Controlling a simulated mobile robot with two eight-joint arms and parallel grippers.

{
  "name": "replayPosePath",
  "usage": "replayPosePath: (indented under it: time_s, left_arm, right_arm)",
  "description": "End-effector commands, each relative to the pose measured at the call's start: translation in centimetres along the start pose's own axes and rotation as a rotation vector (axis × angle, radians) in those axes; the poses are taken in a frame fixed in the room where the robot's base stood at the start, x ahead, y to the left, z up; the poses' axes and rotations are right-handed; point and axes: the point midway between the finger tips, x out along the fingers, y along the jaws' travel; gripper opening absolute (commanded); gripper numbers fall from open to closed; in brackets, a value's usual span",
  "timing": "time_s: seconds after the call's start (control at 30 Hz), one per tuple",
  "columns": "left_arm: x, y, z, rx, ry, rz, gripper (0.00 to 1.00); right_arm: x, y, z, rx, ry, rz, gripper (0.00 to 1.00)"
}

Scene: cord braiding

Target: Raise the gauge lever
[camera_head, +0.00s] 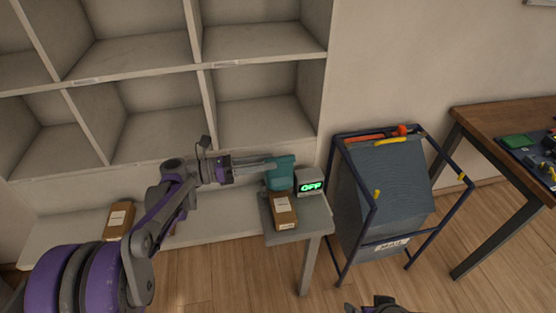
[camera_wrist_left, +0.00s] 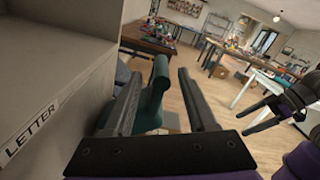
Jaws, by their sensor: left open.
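A teal device (camera_head: 281,176) stands on the small grey side table. Beside it is a grey box (camera_head: 309,181) with a green lit display that seems to read OFF. I cannot tell clearly which part is the gauge lever. My left gripper (camera_head: 270,163) is open, level, with its fingertips at the upper part of the teal device. In the left wrist view a teal upright piece (camera_wrist_left: 153,95) shows between the open fingers (camera_wrist_left: 160,75); contact cannot be told. My right gripper (camera_head: 374,304) is only partly seen at the bottom edge, and its jaws are unclear.
A brown carton (camera_head: 283,212) lies on the grey table (camera_head: 318,227), close in front of the teal device. Another carton (camera_head: 118,220) lies on the left ledge. Pale cubbies (camera_head: 262,85) stand behind. A blue-framed cart (camera_head: 390,190) and wooden table (camera_head: 495,118) stand right.

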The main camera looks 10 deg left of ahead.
Motion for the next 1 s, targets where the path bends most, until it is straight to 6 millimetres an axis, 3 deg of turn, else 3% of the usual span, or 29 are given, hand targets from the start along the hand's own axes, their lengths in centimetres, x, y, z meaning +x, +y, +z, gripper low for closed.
replayPosePath:
  time_s: [0.1, 0.3, 0.67, 0.87, 1.0]
  left_arm:
    - [-2.6, 0.1, 0.0, 0.000, -0.001, 0.004, 0.57]
    - [-5.3, 0.0, 0.0, 0.000, 0.000, 0.002, 0.57]
    - [-6.0, 0.0, 0.0, 0.000, 0.000, 0.000, 0.57]
    - [-4.7, -0.9, -1.3, 0.037, 0.071, 0.006, 0.25]
    - [-1.9, -3.4, -5.6, 0.169, 0.286, 0.013, 0.00]
  right_arm:
    - [0.1, 0.0, 0.1, 0.000, -0.001, 0.000, 1.00]
    - [0.2, 0.0, 0.1, 0.000, -0.001, 0.000, 1.00]
    - [0.2, 0.0, 0.1, 0.000, -0.001, 0.000, 1.00]
    - [0.2, 0.0, 0.1, 0.000, -0.001, 0.000, 1.00]
    - [0.0, 0.0, 0.0, 0.000, 0.000, 0.000, 1.00]
